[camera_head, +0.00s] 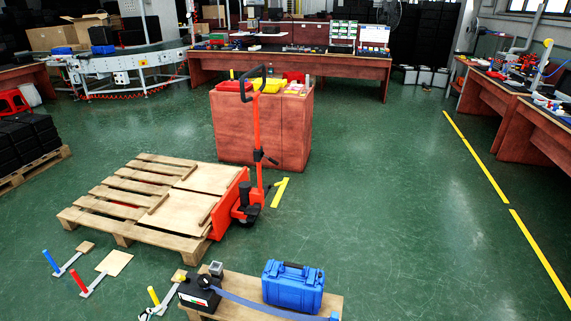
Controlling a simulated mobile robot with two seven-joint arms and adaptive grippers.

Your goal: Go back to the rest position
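Neither of my grippers shows in the head view, and no arm of mine can be made out, so their rest position cannot be seen. The curved conveyor (145,62) stands at the back left, with cardboard boxes (58,38) and dark crates on or behind it. A blue case (293,286) with a handle stands upright on a low wooden surface (240,283) at the bottom. A black box (199,293) sits to its left, and a blue strip (262,308) runs in front of the case.
A wooden pallet (100,203) with an orange pallet jack (257,150) stands at middle left. A red-brown cabinet (261,130) is behind it. Workbenches (290,66) line the back and right (530,130). The green floor right of centre is clear, with a yellow line (475,157).

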